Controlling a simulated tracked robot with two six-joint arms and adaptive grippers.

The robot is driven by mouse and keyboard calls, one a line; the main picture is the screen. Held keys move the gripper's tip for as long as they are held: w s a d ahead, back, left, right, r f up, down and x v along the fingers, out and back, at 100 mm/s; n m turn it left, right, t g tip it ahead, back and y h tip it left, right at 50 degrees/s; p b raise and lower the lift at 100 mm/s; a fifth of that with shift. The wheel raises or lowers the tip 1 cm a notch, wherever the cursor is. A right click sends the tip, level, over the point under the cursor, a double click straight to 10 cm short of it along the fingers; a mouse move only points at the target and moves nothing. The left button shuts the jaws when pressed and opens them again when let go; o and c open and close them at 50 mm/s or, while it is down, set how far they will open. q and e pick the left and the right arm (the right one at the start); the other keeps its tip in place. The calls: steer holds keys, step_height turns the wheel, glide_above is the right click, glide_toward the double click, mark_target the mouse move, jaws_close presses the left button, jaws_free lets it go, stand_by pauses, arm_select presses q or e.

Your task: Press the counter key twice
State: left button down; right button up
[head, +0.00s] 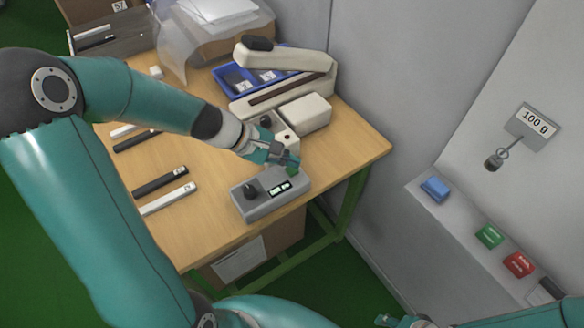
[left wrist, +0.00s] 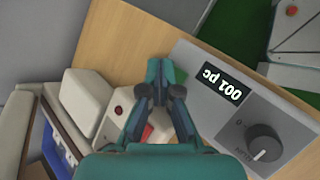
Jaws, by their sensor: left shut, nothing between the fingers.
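The grey counter box (head: 262,208) stands near the table's right front corner, with a black knob (head: 250,190) and a small lit display (head: 280,187). A green key (head: 292,171) shows at its far right end. In the left wrist view the display (left wrist: 222,86) appears upside down and seems to read 001 pc. My left gripper (head: 294,162) is shut and empty, its fingertips right at the green key. I cannot tell whether they touch it. My right gripper (head: 395,321) is partly cut off at the bottom edge.
Behind the counter stand a white box with a red button (head: 289,137), a beige sealer (head: 290,60) and a blue tray (head: 232,78). Dark and white bars (head: 160,181) lie left. A grey wall is close on the right, with a ledge holding coloured blocks (head: 489,236).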

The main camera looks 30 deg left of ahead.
mark_target(289, 170)
arm_select(q)
steer(key=shift+f, duration=0.15)
stand_by(0.6)
steer(key=shift+f+b, duration=0.2)
steer(key=shift+b, duration=0.25)
steer(key=shift+f+b, duration=0.5)
steer(key=shift+b, duration=0.05)
stand_by(0.5)
steer(key=shift+r, duration=0.1)
steer(key=shift+r+p, duration=0.75)
steer(key=shift+r, duration=0.05)
step_height(289, 170, up, 5)
steer(key=p, duration=0.4)
stand_by(1.0)
